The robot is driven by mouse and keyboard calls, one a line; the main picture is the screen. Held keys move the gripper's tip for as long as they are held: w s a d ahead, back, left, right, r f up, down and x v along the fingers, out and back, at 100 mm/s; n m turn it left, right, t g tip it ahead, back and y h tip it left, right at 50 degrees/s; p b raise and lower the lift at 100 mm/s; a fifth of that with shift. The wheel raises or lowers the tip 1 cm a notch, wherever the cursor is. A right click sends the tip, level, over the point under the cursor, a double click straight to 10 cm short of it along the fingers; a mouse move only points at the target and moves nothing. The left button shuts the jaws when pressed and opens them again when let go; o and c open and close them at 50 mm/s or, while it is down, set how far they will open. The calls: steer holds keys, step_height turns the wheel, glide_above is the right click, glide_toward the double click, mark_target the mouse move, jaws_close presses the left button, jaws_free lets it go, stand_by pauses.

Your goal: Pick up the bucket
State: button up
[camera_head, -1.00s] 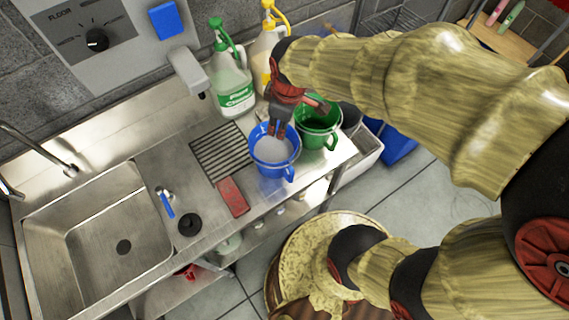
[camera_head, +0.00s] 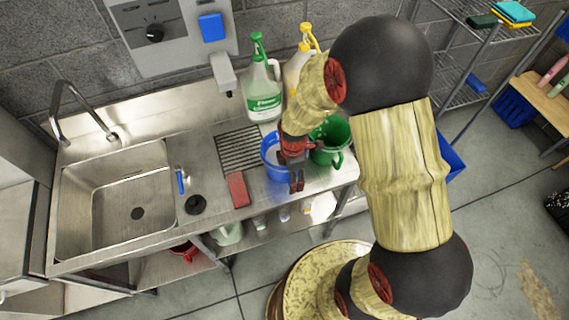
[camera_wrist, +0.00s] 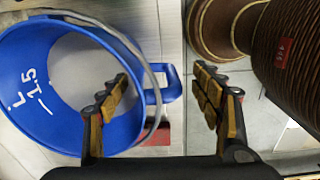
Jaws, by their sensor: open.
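A blue bucket (camera_head: 272,160) stands on the steel counter (camera_head: 130,248), and a green bucket (camera_head: 330,142) stands right of it. My gripper (camera_head: 297,184) is over the blue bucket's right side, pointing down and hiding part of it. In the wrist view the blue bucket (camera_wrist: 25,100) fills the left side, with white markings inside and a grey wire handle. There my gripper (camera_wrist: 165,95) is open, with one finger over the bucket's inside and the other outside it. The bucket's wall and side grip lie between the fingers. I cannot tell whether the fingers touch it.
A red block (camera_head: 237,190) lies left of the blue bucket beside a drain grille (camera_head: 240,148). A green-capped bottle (camera_head: 262,92) and a yellow-capped bottle (camera_head: 293,72) stand behind. The sink (camera_head: 112,195) is at the left. The counter ends at its front edge.

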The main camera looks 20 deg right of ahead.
steer(key=f, duration=0.4)
steer(key=shift+w+f, duration=0.1)
steer(key=shift+w, duration=0.15)
steer(key=shift+c, duration=1.1)
jaws_close()
steer(key=shift+s, duration=0.1)
